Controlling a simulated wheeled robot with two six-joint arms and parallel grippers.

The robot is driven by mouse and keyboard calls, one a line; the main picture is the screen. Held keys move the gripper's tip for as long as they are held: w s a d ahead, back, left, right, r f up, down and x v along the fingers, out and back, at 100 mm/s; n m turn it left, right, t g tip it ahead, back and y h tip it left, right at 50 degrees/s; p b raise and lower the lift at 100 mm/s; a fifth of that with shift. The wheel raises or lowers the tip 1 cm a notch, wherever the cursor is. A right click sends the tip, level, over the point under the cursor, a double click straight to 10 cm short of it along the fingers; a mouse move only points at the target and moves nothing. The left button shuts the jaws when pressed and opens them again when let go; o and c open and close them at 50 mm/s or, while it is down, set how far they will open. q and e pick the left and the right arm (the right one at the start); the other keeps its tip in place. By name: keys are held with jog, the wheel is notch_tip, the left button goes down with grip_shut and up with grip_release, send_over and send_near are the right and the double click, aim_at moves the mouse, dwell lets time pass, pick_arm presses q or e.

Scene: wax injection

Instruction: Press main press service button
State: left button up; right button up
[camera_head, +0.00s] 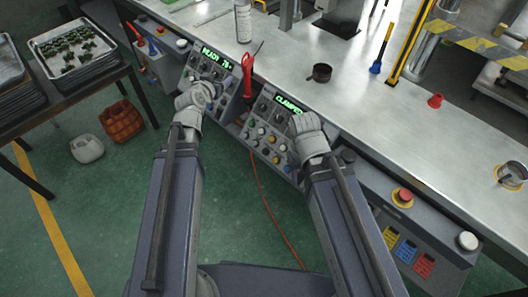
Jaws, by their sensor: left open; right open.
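Two button panels stand along the front of the bench. The left panel (228,82) has a green display that seems to read "READY 70", and the right panel (268,150) has one that starts "CLAMPED". Both carry several small knobs and buttons; I cannot read their labels, so I cannot tell which is the service button. My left gripper (210,89) is open in front of the left panel and hides part of it. My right gripper (306,124) is open at the right panel's upper right side and covers some of its controls. I cannot tell whether either touches a button.
A red-handled tool (247,75) stands between the panels. A red emergency button (403,196) and a white round button (467,240) sit on the bench front at right.

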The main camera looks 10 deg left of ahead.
pick_arm(q)
grip_shut()
dwell(0.4)
dwell(0.9)
